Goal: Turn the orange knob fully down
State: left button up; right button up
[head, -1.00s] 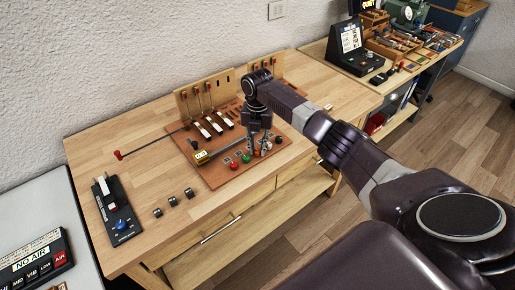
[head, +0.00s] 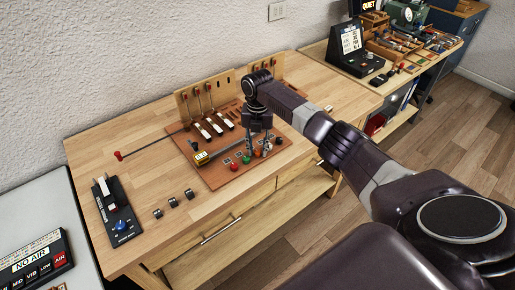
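The orange knob (head: 257,153) is a tiny spot in the row of coloured knobs along the front edge of the brown board (head: 215,178). It is partly hidden by my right gripper. My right gripper (head: 259,148) points down over this row, with its fingers at or right beside the orange knob. The view is too small to tell whether the fingers touch it or how far apart they are. How far the knob is turned cannot be read. My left gripper is not in view.
Red (head: 234,166) and green (head: 246,160) knobs sit close by on the left. Upright wooden panels with levers (head: 198,98) stand behind. A black box with a blue knob (head: 120,225) lies at the table's left.

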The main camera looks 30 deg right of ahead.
aim_at(258, 151)
notch_tip(258, 151, up, 12)
dwell(0.6)
dwell(0.4)
